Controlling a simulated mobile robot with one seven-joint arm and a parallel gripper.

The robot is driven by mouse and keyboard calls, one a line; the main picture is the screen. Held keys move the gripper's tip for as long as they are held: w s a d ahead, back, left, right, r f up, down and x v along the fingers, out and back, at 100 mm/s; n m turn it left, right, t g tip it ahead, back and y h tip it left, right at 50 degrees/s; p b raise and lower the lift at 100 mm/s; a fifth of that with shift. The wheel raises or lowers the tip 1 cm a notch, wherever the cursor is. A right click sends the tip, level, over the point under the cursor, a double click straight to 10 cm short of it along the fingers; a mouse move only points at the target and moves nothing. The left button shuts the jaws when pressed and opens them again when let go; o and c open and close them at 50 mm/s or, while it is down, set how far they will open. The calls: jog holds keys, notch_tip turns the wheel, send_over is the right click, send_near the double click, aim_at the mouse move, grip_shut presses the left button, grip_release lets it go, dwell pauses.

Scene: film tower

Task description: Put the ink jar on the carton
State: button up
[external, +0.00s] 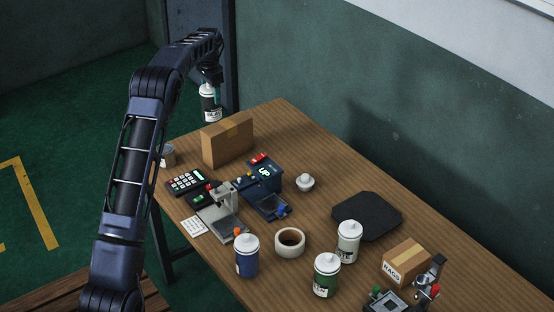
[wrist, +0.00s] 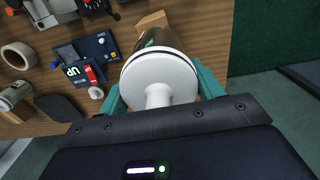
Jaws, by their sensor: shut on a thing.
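The ink jar (external: 210,105), with a white lid and a dark label, hangs roughly upright in my gripper (external: 213,88). In the wrist view the jar's white lid (wrist: 158,75) fills the middle, between the teal fingers of my gripper (wrist: 160,88), which is shut on it. The plain brown carton (external: 227,140) stands on the far left end of the table. The jar shows just above the carton's upper left in the external view, apart from the table. In the wrist view the carton (wrist: 153,20) shows behind the jar, mostly hidden by it.
On the wooden table (external: 310,150), near the carton, are a calculator (external: 187,182), a blue device (external: 264,175) and a small white knobbed item (external: 305,182). Farther right are a tape roll (external: 290,242), several other jars, a black pad (external: 367,216) and a RAGS box (external: 406,262).

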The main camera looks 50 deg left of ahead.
aim_at(215, 105)
jog(key=shift+f, duration=2.15)
jog(key=shift+f, duration=0.15)
jog(key=o, duration=1.8)
notch_tip(215, 105, up, 12)
jog(key=shift+r, duration=0.1)
